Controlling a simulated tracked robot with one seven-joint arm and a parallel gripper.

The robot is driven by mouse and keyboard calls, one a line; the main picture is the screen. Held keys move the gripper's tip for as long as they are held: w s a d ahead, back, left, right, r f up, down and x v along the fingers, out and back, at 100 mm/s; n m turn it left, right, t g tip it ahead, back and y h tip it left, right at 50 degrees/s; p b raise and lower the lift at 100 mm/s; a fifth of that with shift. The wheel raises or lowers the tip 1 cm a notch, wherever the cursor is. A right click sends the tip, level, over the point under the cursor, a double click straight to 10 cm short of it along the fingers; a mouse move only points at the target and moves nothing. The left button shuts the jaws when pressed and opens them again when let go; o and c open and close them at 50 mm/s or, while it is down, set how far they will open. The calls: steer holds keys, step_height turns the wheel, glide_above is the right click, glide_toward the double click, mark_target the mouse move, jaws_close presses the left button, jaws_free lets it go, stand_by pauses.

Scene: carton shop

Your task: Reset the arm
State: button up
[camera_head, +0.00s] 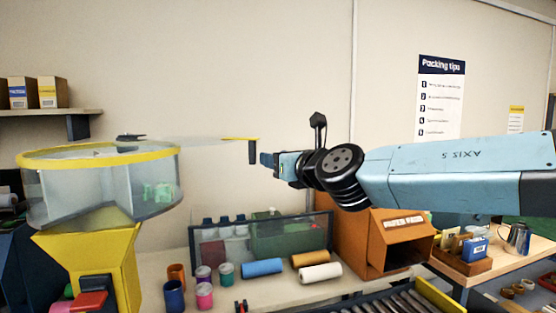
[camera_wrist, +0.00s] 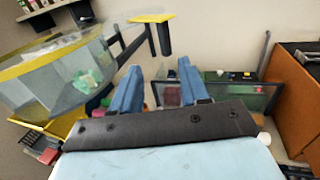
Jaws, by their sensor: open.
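My arm (camera_head: 455,172) is light blue and reaches in from the right in the head view, roughly level above the bench. My gripper (camera_head: 266,160) points left in the head view, toward the clear round bin with the yellow rim. In the wrist view my gripper (camera_wrist: 158,82) shows two blue fingers spread apart with nothing between them. The clear bin (camera_head: 70,190) stands at the left on a yellow funnel base (camera_head: 95,250), with pale green pieces (camera_head: 158,192) inside. The bin also shows at the left of the wrist view (camera_wrist: 45,85).
A thin lid-like arm (camera_head: 225,141) extends from the bin toward my gripper. Below are a clear-fronted case (camera_head: 210,255), several cups and rolls (camera_head: 262,267), and an orange box (camera_head: 400,238). A side table (camera_head: 480,266) holds a metal jug (camera_head: 516,238). The air above the bench is mostly free.

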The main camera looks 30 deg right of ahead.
stand_by(0.3)
steer(key=s+d+f+m+g+h, duration=0.3)
steer(key=m+h, duration=0.1)
steer(key=m, duration=0.8)
steer(key=s+d+f+m+g+h, duration=0.3)
steer(key=f+m, duration=0.1)
steer(key=m, duration=0.8)
steer(key=s+a+f+m+g+y, duration=0.5)
steer(key=s+a+f+m+g, duration=0.1)
steer(key=a+m, duration=0.5)
step_height(320, 180, down, 3)
steer(key=shift+s+a+r+m, duration=0.15)
steer(key=shift+s+m, duration=0.45)
steer(key=shift+m, duration=0.5)
